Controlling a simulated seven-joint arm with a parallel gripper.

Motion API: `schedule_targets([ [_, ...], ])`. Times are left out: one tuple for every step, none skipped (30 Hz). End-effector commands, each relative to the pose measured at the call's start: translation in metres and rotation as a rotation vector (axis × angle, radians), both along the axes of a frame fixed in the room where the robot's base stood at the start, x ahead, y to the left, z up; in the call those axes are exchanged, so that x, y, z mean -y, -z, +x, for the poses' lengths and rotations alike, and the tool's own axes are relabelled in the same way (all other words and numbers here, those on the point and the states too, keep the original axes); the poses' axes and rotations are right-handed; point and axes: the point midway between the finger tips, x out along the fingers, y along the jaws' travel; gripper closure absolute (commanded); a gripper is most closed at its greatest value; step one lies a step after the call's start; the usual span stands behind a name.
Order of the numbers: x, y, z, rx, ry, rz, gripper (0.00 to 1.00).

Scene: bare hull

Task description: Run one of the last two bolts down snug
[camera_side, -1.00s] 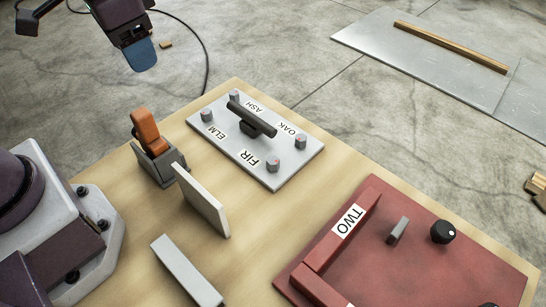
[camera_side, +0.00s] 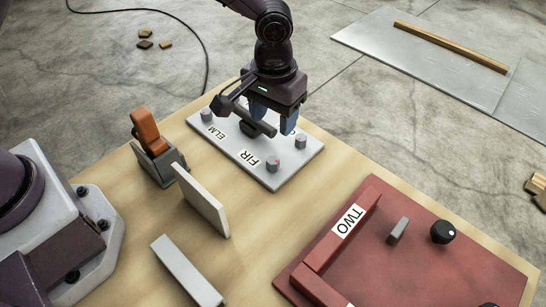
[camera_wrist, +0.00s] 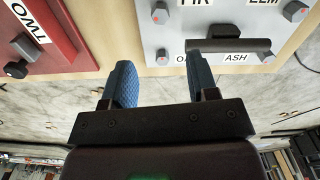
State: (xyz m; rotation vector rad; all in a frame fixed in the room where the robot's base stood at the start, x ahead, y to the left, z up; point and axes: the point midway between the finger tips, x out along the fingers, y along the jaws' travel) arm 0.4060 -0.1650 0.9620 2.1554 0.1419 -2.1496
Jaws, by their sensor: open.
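A light grey plate (camera_side: 262,179) carries bolts with red-marked heads by the labels ELM, FIR, OAK and ASH. In the side view I see the ELM bolt (camera_side: 207,115), the FIR bolt (camera_side: 272,166) and the OAK bolt (camera_side: 300,142); my gripper and arm hide the ASH bolt, which shows in the wrist view (camera_wrist: 268,57). A dark bar handle (camera_wrist: 232,45) stands in the plate's middle. My gripper (camera_side: 273,120) is open and empty above the plate's OAK–ASH side, blue fingers pointing down. In the wrist view the OAK bolt (camera_wrist: 162,57) lies beyond the gap between the fingers.
An orange block (camera_side: 147,131) stands in a grey holder left of the plate. A red panel (camera_side: 440,270) with a TWO label, a grey tab and a black knob lies at right. Bare wood separates it from the plate.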

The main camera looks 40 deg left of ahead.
Motion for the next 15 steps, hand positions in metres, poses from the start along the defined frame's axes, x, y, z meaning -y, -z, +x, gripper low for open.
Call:
schedule_targets([
  [0.000,0.008,-0.001,-0.005,0.001,0.001,0.46],
  [0.000,0.013,-0.001,-0.006,0.001,0.001,0.46],
  [0.000,0.020,-0.002,-0.006,0.002,0.000,0.46],
  [0.000,0.026,-0.002,-0.008,0.002,0.000,0.46],
  [0.000,0.032,-0.002,-0.007,0.003,0.001,0.46],
  [0.000,0.041,-0.002,-0.008,0.002,0.000,0.46],
  [0.000,0.047,-0.002,-0.008,0.003,0.001,0.46],
  [0.000,0.054,-0.002,-0.009,0.002,0.000,0.46],
  [0.000,0.063,-0.002,-0.008,0.002,0.001,0.46],
  [0.000,0.069,-0.002,-0.009,0.002,0.001,0.46],
  [0.000,0.075,-0.002,-0.007,0.003,0.001,0.46],
  [0.000,0.082,-0.002,-0.007,0.002,0.000,0.46],
  [0.000,0.088,-0.002,-0.007,0.003,0.001,0.46],
  [0.000,0.093,-0.002,-0.006,0.002,0.000,0.46],
  [0.000,0.099,-0.002,-0.006,0.003,0.000,0.46],
])
